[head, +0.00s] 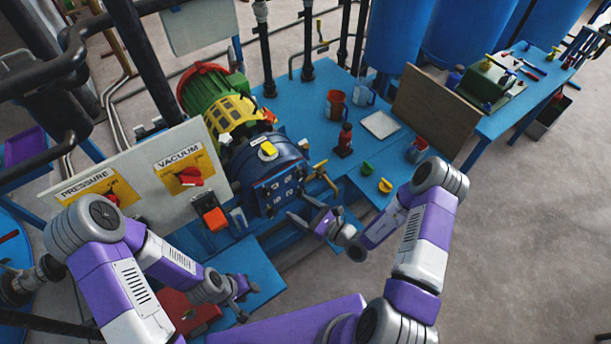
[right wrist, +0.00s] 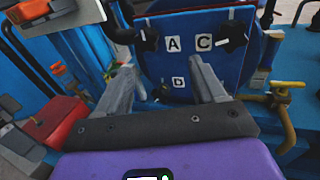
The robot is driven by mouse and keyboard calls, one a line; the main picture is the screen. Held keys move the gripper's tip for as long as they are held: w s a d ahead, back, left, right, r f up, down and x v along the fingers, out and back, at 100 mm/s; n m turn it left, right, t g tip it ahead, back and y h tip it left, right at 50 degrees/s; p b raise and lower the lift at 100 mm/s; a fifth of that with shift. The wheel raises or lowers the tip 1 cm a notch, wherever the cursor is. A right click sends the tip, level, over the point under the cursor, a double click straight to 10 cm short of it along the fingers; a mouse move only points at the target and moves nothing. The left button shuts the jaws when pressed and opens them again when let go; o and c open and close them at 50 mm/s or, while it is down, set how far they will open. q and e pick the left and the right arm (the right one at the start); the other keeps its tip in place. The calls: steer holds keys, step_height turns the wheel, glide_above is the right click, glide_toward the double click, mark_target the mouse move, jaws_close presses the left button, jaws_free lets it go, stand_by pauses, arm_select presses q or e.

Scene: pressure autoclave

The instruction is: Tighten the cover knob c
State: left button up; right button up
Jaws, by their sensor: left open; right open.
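The blue cover (head: 283,190) closes the front of the blue vessel (head: 262,158) in the head view. In the right wrist view the cover (right wrist: 190,62) carries labels A, C and D. Knob c (right wrist: 233,37), black and lobed, sits right of label C (right wrist: 204,41). Another black knob (right wrist: 147,39) is left of label A. My right gripper (head: 300,206) is open and empty in front of the cover; in the right wrist view its fingers (right wrist: 162,68) point at the cover, below and left of knob c. My left gripper (head: 250,300) is open and empty, low and left.
A yellow-handled valve (right wrist: 284,90) stands right of the cover. The panel with red PRESSURE and VACUUM knobs (head: 190,177) stands left of the vessel. A red box (head: 185,310) is near my left gripper. Jugs (head: 336,103) and a white tray (head: 380,125) stand on the blue table.

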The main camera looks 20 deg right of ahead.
mark_target(303, 175)
steer(key=w+d+m+t+h, duration=0.3)
steer(key=d+h, duration=0.2)
steer(key=d, duration=0.1)
steer(key=x, duration=0.7)
steer(key=shift+w+d+r, duration=0.15)
steer(key=shift+w+r, duration=0.15)
steer(key=shift+w, duration=0.05)
steer(key=shift+c, duration=0.4)
steer(key=shift+m, duration=0.3)
steer(key=c, duration=1)
